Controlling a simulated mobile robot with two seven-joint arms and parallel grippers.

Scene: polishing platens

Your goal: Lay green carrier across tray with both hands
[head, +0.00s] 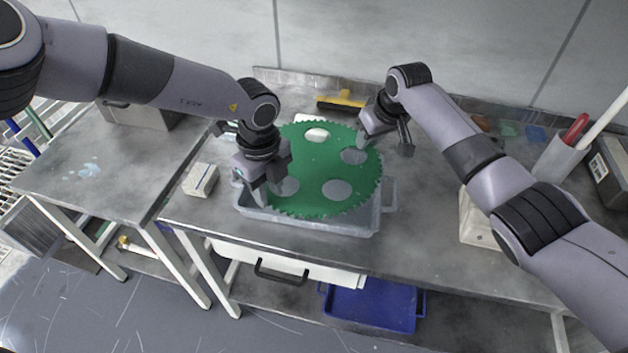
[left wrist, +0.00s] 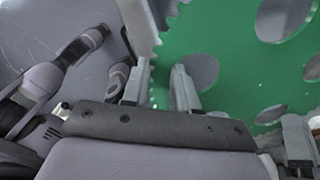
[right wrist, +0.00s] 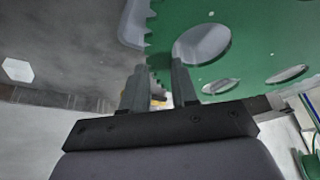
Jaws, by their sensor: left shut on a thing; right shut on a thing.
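The green carrier (head: 315,170) is a thin toothed disc with several round holes. It lies over the grey tray (head: 310,222) on the bench; I cannot tell whether it touches the rim. My left gripper (head: 264,192) is shut on the carrier's left edge. In the left wrist view, the fingers (left wrist: 160,90) straddle the toothed rim of the carrier (left wrist: 235,70), one near a hole. My right gripper (head: 385,143) is shut on its upper right edge. In the right wrist view, the fingers (right wrist: 157,88) straddle the rim of the carrier (right wrist: 245,25). Much of the tray is hidden beneath the carrier.
A small pale block (head: 201,180) sits left of the tray. A yellow-edged scraper or brush (head: 342,100) lies behind the carrier. A grey container with a red-handled tool (head: 560,160) stands at right. A blue bin (head: 370,303) is below the bench.

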